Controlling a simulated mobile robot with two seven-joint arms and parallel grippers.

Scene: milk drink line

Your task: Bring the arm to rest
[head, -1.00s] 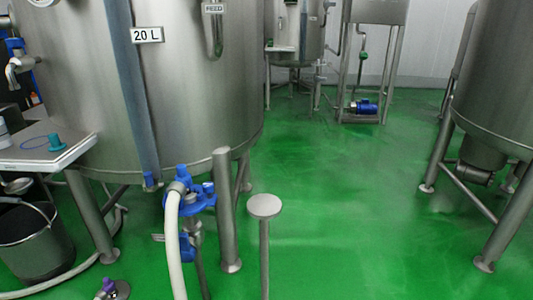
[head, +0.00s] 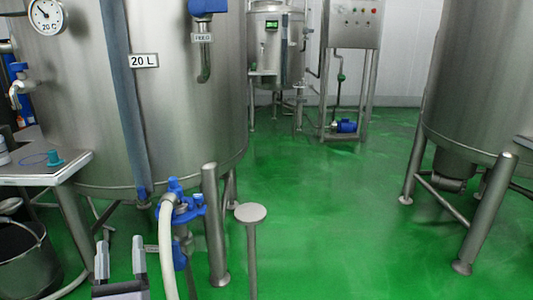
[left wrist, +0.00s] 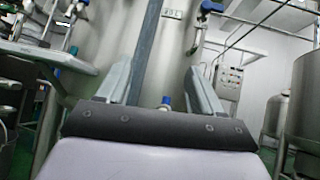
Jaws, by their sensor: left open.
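My left gripper (head: 120,259) shows at the bottom left of the head view, its two grey fingers pointing up and apart. It is open with nothing between the fingers. In the left wrist view the same gripper (left wrist: 160,85) faces the large steel tank (left wrist: 145,50), with its fingers spread and empty. The tank (head: 185,100) stands beyond the gripper in the head view. My right gripper is in neither view.
A white hose (head: 166,245) and a blue valve (head: 183,205) are just right of the gripper. A steel side table (head: 45,170) and a bucket (head: 28,262) are at the left. A round-topped post (head: 250,213) stands right of the tank. Green floor (head: 330,220) is clear.

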